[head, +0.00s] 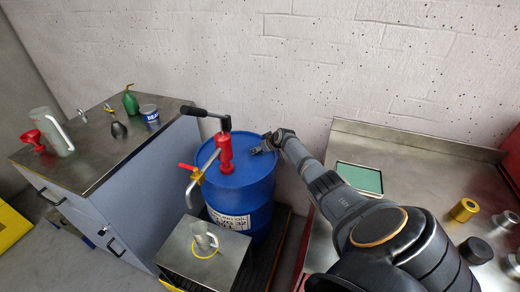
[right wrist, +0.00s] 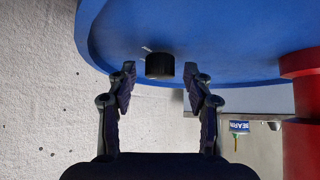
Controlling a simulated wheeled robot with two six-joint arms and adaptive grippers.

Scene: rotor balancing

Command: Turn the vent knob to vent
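The vent knob (right wrist: 159,66) is a short black cylinder on the blue top of the drum (head: 230,178), near its rim, in the right wrist view. A thin pale mark shows beside the knob. My right gripper (right wrist: 160,84) is open, with one finger on each side of the knob's near end and gaps on both sides. In the head view my right gripper (head: 262,147) is at the right rear edge of the drum top, and I cannot make out the knob there. My left gripper is not in view.
A red pump (head: 224,152) with a black handle stands on the drum, left of my right gripper. A brass tap with a red lever (head: 188,167) is at the drum's left. A steel bench (head: 420,165) lies to the right. The wall is close behind.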

